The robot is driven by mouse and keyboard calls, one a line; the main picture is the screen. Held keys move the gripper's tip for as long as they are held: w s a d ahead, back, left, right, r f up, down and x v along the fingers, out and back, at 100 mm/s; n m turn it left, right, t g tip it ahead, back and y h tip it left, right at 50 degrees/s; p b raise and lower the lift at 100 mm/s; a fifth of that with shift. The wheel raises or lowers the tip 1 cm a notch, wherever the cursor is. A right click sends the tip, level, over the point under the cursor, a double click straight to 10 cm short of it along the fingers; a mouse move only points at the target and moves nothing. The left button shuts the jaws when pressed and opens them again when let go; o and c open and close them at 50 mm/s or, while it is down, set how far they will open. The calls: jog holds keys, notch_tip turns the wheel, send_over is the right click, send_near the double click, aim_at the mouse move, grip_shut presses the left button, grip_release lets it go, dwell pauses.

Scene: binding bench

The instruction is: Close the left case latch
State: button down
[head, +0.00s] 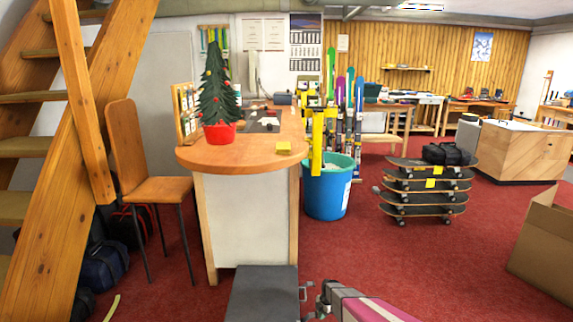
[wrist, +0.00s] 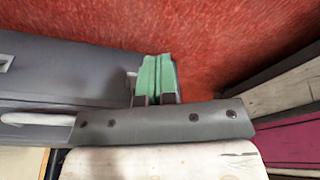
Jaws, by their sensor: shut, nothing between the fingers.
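A dark grey case (head: 263,291) stands at the bottom middle of the head view, its lid flat and its lower part cut off by the frame. Small metal fittings (head: 306,286) stick out from its right edge; I cannot tell which is the left latch. My gripper (head: 323,298) is just right of these fittings, apart from the lid. In the wrist view the grey case (wrist: 60,72) fills the left side. My green fingertips (wrist: 157,76) are together and empty, close beside a small pale fitting (wrist: 132,76) at the case's edge. Whether they touch is unclear. A pale handle-like bar (wrist: 35,118) shows lower left.
A wooden counter (head: 240,158) stands behind the case, with a blue bin (head: 328,192) to its right. Stacked skateboards (head: 424,190) and a cardboard box (head: 545,245) are farther right. Red carpet (head: 400,265) lies open between them. A chair (head: 150,190) stands left.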

aim_at(316, 314)
jog(key=shift+a+r, duration=0.7)
jog(key=shift+a, duration=0.15)
jog(key=shift+a+r, duration=0.6)
jog(key=shift+a, duration=0.1)
dwell(0.4)
